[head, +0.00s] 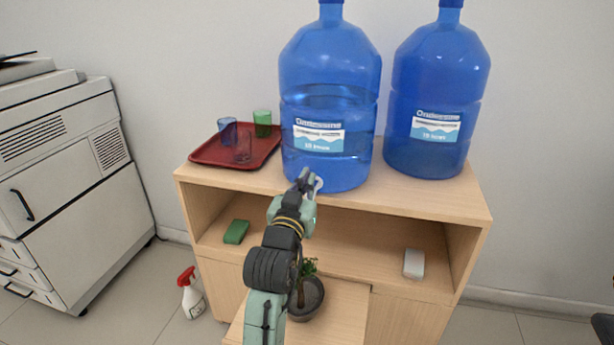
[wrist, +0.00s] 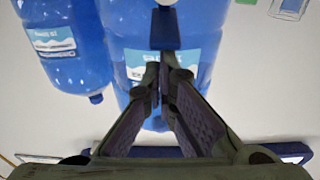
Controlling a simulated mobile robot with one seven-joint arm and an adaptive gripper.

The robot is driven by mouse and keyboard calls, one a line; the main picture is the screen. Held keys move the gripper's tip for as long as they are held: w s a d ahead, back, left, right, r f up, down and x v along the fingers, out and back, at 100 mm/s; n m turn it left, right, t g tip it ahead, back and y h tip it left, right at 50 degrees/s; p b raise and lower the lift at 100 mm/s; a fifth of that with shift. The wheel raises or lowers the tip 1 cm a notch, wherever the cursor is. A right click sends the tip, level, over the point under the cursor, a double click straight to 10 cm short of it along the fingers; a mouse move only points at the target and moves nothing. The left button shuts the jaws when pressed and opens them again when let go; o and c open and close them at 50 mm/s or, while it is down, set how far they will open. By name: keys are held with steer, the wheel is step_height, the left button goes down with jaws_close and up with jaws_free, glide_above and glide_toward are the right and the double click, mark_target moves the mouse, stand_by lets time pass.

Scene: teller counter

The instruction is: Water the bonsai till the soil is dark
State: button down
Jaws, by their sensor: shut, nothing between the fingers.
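The bonsai (head: 308,268) stands in a dark round pot (head: 312,300) on a low wooden surface at the front of the cabinet, partly hidden by my arm; the soil's colour cannot be made out. A white spray bottle with a red head (head: 190,295) stands on the floor to the left. My gripper (head: 306,180) is shut and empty in front of the lower part of the left blue water bottle (head: 330,75). In the upside-down wrist view, my fingertips (wrist: 163,68) meet before that bottle (wrist: 115,25). A dark blue block (wrist: 165,28) shows just past them. Contact cannot be told.
A second water bottle (head: 436,90) stands to the right on the cabinet top (head: 235,183). A red tray (head: 213,152) holds several glasses at the left. A green sponge-like block (head: 236,232) and a white object (head: 414,263) lie on the shelf. A printer (head: 75,190) stands far left.

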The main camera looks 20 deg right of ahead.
steer(key=shift+f, duration=0.1)
steer(key=t+b, duration=0.1)
steer(key=b, duration=0.3)
steer(key=f+t+h+b, duration=0.1)
steer(key=b, duration=0.2)
steer(key=shift+s+a+f+b, duration=0.25)
steer(key=shift+s+b, duration=0.15)
stand_by(1.1)
step_height(320, 180, up, 5)
steer(key=p, duration=0.5)
steer(key=f+b+v, duration=0.1)
steer(key=b+v, duration=0.3)
steer(key=v, duration=0.6)
steer(key=shift+b, duration=0.4)
